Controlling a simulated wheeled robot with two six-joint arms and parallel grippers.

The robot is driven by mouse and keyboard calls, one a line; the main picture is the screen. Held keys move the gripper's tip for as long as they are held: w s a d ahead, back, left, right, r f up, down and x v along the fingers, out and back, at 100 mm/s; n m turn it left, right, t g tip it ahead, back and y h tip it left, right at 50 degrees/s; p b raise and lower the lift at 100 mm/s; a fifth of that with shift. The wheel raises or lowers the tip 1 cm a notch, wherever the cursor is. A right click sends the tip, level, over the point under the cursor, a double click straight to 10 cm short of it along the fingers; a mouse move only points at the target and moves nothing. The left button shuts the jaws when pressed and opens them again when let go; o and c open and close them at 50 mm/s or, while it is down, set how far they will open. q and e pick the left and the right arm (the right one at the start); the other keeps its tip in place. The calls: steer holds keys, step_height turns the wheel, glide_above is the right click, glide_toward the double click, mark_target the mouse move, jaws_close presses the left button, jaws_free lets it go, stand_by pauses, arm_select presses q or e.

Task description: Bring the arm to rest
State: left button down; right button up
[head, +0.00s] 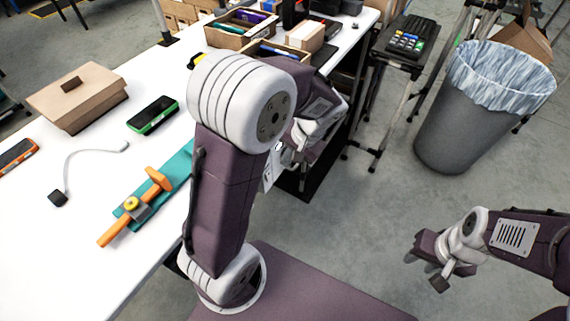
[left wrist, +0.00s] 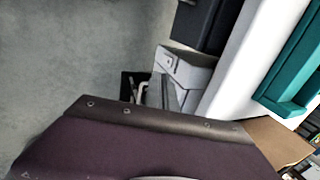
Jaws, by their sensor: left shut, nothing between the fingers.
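My left arm rises through the middle of the head view and bends over at the table's edge. My left gripper (head: 300,142) is shut and empty, partly hidden behind my own arm. It hangs off the right side of the white table (head: 160,270), apart from the things on it. My right gripper (head: 428,270) is over the open floor at the lower right, with nothing seen in it; its finger gap is too small to judge. The left wrist view shows mostly floor and a dark purple part of mine across the bottom.
A lined bin (head: 455,130) and a small stand (head: 395,62) stand right. Floor between is clear.

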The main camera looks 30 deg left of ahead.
arm_select(q)
steer(key=shift+v, duration=0.9)
arm_select(e)
steer(key=shift+d+r, duration=0.2)
arm_select(q)
steer(key=shift+s, duration=0.1)
